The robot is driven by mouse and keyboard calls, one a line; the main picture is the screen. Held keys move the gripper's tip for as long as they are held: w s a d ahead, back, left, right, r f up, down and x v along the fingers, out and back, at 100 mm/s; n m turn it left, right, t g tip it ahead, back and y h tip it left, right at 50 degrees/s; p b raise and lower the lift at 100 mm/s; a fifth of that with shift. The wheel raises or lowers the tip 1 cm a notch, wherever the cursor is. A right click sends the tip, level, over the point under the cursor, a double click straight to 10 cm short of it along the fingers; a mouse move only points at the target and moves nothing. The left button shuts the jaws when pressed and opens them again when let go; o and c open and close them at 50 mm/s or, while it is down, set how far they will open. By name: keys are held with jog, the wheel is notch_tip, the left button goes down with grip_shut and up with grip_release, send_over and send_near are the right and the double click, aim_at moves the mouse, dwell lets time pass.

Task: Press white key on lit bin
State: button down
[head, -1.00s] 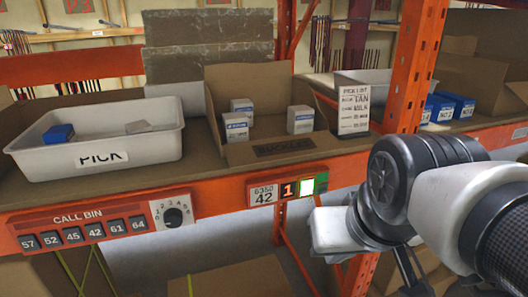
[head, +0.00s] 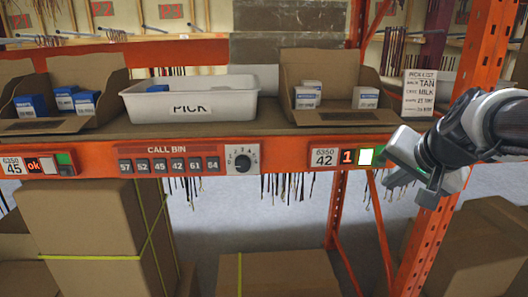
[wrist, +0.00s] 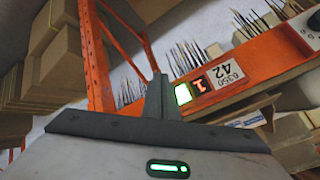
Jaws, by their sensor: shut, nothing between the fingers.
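The key also shows in the wrist view (wrist: 183,94), just right of the fingertips. My gripper (head: 390,152) is just right of the key in the head view. In the wrist view my gripper (wrist: 160,78) is shut and empty, its fingers together. Whether it touches the key I cannot tell. Above the unit stands an open cardboard bin (head: 330,118) holding small white-and-blue boxes (head: 307,95).
A white PICK tote (head: 190,107) stands left of that bin. Further left, unit 45 (head: 14,166) shows "ok". The CALL BIN panel (head: 168,150) has a knob (head: 242,160). An orange upright (head: 462,110) and a pick list card (head: 419,93) are near my arm.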

jog(key=p, duration=0.1)
send_near(366, 164)
jog(key=shift+s+f+x, duration=0.15)
jog(key=shift+x, duration=0.95)
jog(key=shift+s+f+x, duration=0.15)
jog(key=shift+x, duration=0.95)
jog(key=shift+w, duration=0.1)
dwell(0.4)
jog(key=shift+w, duration=0.3)
jog(key=shift+w, duration=0.4)
dwell(0.7)
jog(key=shift+s, duration=0.8)
jog(key=shift+s, duration=0.15)
jog(key=shift+s+d+b, duration=0.1)
jog(key=shift+s+b, duration=0.75)
jog(key=shift+s, duration=1.55)
